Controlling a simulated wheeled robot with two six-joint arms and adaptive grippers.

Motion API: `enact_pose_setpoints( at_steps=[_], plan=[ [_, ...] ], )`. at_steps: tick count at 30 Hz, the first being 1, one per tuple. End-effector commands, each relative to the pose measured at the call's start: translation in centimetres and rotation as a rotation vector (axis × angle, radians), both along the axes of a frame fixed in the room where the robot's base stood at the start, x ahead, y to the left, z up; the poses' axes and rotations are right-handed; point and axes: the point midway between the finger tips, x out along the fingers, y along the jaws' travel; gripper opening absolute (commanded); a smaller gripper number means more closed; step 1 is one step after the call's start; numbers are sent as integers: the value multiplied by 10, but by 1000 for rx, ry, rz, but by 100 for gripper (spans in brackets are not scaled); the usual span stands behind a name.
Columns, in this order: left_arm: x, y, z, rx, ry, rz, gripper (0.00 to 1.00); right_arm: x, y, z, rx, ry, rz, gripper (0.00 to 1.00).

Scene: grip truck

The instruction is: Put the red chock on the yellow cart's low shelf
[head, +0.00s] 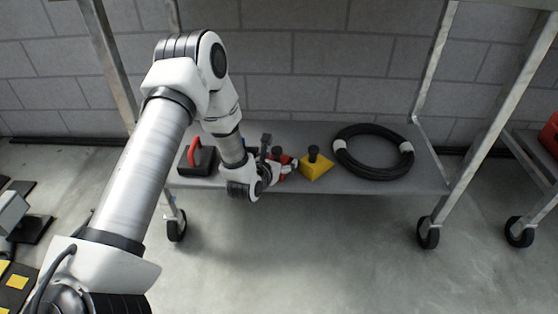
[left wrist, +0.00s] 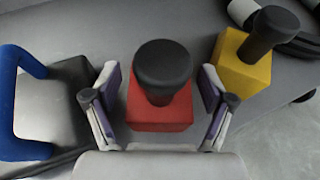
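The red chock (left wrist: 160,112), a red block with a black knob on top, stands on a grey low shelf. In the head view the red chock (head: 284,166) is partly hidden by my left gripper. My left gripper (head: 277,173) reaches in at the shelf's front edge. In the left wrist view its two fingers (left wrist: 160,108) are open, one on each side of the red chock, with a gap on both sides. No yellow cart can be made out; the cart here has a grey metal frame. My right gripper is not in view.
A yellow chock (head: 316,167) stands just right of the red one. A black cable coil (head: 373,152) lies farther right on the grey shelf (head: 290,131). A red-handled dark object (head: 198,157) sits left. A blue-handled object (left wrist: 45,105) shows in the left wrist view. Another cart stands far right.

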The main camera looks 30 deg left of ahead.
Motion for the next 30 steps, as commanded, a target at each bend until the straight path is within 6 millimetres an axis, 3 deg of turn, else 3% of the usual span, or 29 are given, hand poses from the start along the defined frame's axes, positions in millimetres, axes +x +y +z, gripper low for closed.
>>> enact_pose_setpoints(
  at_steps=[10,24,27,30],
  plan=[
    [-6,-1,7,-1,2,0,83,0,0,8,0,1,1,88],
    [-102,-16,47,-1,2,1,83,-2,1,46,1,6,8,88],
    [-110,-19,47,18,12,-12,83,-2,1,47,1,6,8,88],
    [-118,-29,34,145,89,-96,83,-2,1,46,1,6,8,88]
  ],
)
